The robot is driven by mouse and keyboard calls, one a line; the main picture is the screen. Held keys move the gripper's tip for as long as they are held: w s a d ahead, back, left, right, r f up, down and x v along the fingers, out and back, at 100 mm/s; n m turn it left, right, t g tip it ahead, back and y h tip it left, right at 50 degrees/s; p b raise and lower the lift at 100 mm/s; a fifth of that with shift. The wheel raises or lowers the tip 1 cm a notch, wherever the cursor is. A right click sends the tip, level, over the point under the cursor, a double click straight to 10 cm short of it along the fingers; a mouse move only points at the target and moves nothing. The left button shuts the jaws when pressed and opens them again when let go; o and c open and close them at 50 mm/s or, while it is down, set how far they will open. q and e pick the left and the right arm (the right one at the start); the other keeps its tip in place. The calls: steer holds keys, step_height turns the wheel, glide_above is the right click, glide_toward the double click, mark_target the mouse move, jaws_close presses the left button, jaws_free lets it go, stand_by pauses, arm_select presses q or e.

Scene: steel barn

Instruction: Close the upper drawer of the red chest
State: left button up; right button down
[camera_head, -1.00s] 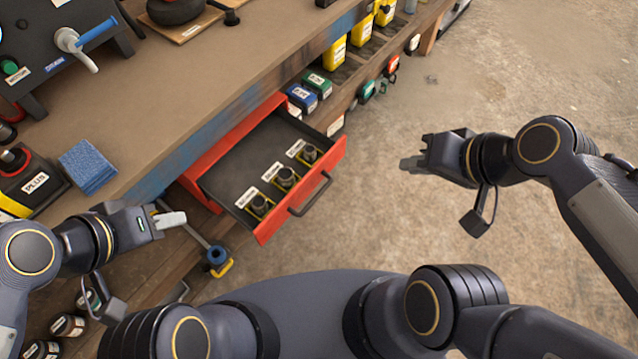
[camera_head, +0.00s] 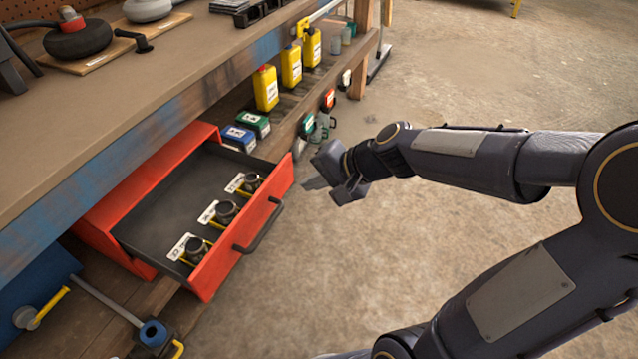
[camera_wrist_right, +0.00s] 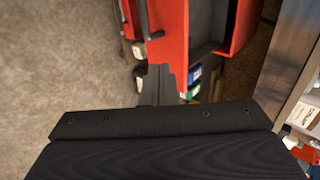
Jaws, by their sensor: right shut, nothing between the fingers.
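The red chest (camera_head: 108,207) sits under the workbench top at the left of the head view. Its upper drawer (camera_head: 245,228) is pulled well out, with a red front and a dark bar handle (camera_head: 259,226). Several labelled dark items (camera_head: 226,212) lie inside along the front. My right gripper (camera_head: 308,183) is shut and empty, just right of the drawer front's far end; I cannot tell whether it touches. In the right wrist view the shut fingers (camera_wrist_right: 158,84) point at the red drawer front (camera_wrist_right: 172,35). My left gripper is out of view.
Yellow bottles (camera_head: 291,64) and blue and green boxes (camera_head: 246,130) stand on the shelf beyond the chest. The workbench top (camera_head: 120,90) overhangs the chest. A blue-ended tool (camera_head: 153,332) lies near the lower left. The floor to the right is open.

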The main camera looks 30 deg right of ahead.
mark_target(270, 186)
steer(key=w+a+f, duration=0.2)
steer(key=w, duration=0.1)
steer(key=w+a+f+b, duration=0.1)
steer(key=w+a, duration=0.1)
steer(key=shift+f, duration=0.15)
steer(key=shift+w+a, duration=0.35)
steer(key=shift+w, duration=0.2)
